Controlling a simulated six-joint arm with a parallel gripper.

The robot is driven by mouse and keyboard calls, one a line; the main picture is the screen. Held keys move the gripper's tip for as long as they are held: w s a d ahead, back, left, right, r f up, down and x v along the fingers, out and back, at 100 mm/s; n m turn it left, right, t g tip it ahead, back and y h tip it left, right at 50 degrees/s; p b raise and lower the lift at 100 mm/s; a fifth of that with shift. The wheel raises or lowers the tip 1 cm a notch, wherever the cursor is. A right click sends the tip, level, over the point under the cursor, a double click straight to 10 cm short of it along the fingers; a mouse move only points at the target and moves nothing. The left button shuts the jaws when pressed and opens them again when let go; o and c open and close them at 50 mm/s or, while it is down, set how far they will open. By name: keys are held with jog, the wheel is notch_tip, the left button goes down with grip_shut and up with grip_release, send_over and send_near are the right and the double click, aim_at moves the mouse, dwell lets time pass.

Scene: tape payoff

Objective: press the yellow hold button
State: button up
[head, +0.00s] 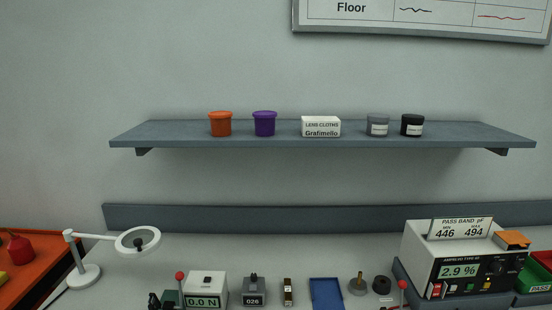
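No yellow hold button can be made out clearly. A white and black meter (425,250) stands at the right, its green display (459,271) reading 2.9 %. Small controls sit below the display, including a red switch (436,290), and a dark knob is to its right. They are too small to tell which one, if any, is the hold button. A white box with a display (203,302) reading 0.0 N stands at the lower left of centre, cut off by the bottom edge. My gripper is not in view.
A magnifier lamp (137,241) stands at the left. Along the bottom are a grey counter (254,290), a blue tray (326,290) and red-knobbed levers (403,284). A shelf (330,142) with pots hangs above.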

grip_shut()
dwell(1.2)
